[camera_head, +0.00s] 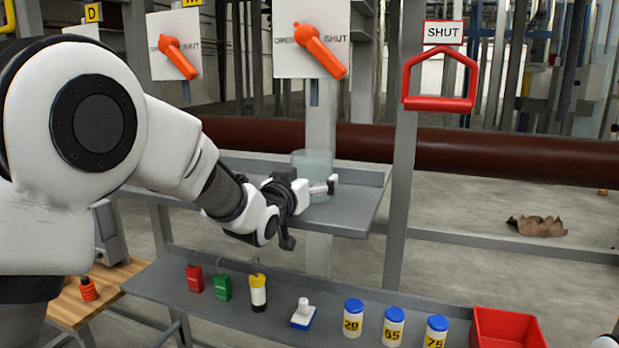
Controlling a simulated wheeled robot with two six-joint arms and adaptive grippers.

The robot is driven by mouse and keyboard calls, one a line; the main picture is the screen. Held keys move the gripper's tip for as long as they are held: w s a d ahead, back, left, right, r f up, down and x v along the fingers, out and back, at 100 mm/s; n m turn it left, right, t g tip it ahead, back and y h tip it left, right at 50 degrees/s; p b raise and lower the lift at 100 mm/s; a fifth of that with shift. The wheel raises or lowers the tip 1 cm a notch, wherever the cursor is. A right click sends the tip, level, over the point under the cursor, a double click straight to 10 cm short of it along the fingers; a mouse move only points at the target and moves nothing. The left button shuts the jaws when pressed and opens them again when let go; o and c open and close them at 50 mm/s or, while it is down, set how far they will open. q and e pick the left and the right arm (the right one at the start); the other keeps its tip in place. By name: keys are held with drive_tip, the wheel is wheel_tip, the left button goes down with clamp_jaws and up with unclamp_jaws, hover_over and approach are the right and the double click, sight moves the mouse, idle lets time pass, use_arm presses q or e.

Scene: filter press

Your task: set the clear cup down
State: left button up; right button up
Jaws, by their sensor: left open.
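The clear cup (312,160) is upright at the upper grey shelf (348,212), near the shelf's right part. Its lower part is partly hidden by my left gripper, so I cannot see its base clearly. My left gripper (311,212) is open, with its fingers spread, in front of the cup. One fingertip overlaps the cup's lower right side in the picture; I cannot tell whether it touches. My right gripper is not in view.
Orange valve handles (320,50) and a red SHUT handle (440,85) hang above. A grey post stands right.

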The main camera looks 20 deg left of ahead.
use_arm(q)
drive_tip(key=shift+s+r, duration=0.1)
drive_tip(key=shift+s, duration=0.15)
drive_tip(key=shift+w+a+f, duration=0.1)
drive_tip(key=shift+w+f, duration=0.15)
drive_tip(key=shift+w, duration=0.05)
drive_tip(key=shift+s+f+b, duration=0.35)
drive_tip(key=shift+s+b, duration=0.25)
drive_tip(key=shift+b, duration=0.5)
drive_tip(key=s+b, duration=0.1)
drive_tip(key=s, duration=0.2)
drive_tip(key=s+b, duration=0.1)
drive_tip(key=s, duration=0.1)
drive_tip(key=shift+a+r+b, duration=0.1)
drive_tip(key=shift+a+b, duration=0.2)
drive_tip(key=shift+b, duration=0.05)
drive_tip(key=s+p, duration=0.2)
drive_tip(key=s, duration=0.1)
drive_tip(key=s+p, duration=0.2)
drive_tip(key=shift+s+a+r, duration=0.2)
drive_tip(key=shift+a+r, duration=0.1)
drive_tip(key=shift+a, duration=0.05)
